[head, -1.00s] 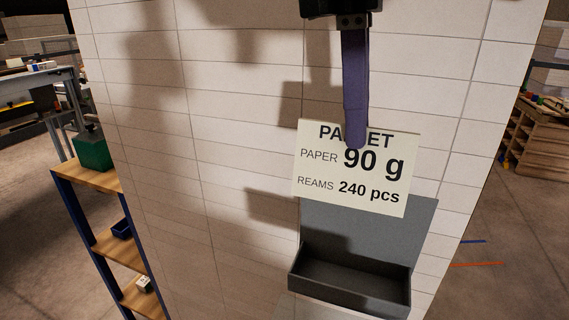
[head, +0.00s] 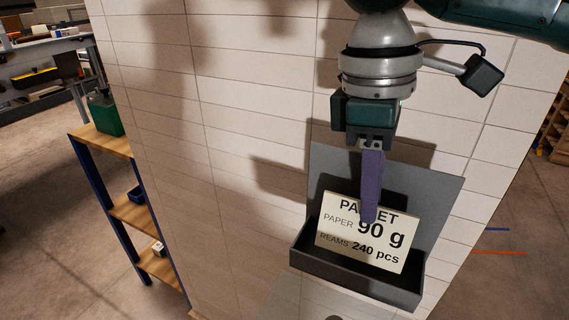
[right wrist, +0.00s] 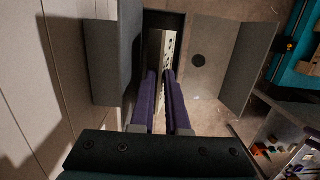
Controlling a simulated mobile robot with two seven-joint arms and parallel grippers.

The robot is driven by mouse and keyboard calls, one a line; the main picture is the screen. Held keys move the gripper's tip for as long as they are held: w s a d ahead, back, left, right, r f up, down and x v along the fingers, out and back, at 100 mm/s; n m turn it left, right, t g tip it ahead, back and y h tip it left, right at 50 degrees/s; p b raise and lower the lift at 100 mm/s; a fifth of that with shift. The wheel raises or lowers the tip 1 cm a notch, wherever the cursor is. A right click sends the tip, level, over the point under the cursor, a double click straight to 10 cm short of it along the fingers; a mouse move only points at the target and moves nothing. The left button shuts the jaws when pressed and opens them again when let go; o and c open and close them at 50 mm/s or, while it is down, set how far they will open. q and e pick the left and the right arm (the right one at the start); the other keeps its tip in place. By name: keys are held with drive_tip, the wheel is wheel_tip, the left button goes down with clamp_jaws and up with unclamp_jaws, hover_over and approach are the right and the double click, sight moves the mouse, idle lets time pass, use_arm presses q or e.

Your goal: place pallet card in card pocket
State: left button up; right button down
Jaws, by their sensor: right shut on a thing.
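The cream pallet card (head: 338,234), printed "90 g" and "240 pcs", is upright and slightly tilted in the head view. Its lower edge is at the opening of the dark grey card pocket (head: 352,284), behind the front wall. I cannot tell whether it touches the pocket floor. My right gripper (head: 369,218) is shut on the card from above, one purple finger across its front. My left gripper is out of view.
The pocket is mounted on a white tiled wall (head: 240,150). A blue-framed shelf (head: 128,212) with wooden boards and a green box (head: 105,113) stands at the left. Open floor shows on both sides of the wall.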

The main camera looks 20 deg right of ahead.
drive_tip(key=shift+f, duration=2.05)
drive_tip(key=c, duration=0.9)
unclamp_jaws()
drive_tip(key=shift+f, duration=0.1)
drive_tip(key=r, duration=0.8)
drive_tip(key=w+a+r, duration=0.1)
drive_tip(key=r, duration=0.3)
drive_tip(key=shift+r+b, duration=0.1)
drive_tip(key=shift+b, duration=0.25)
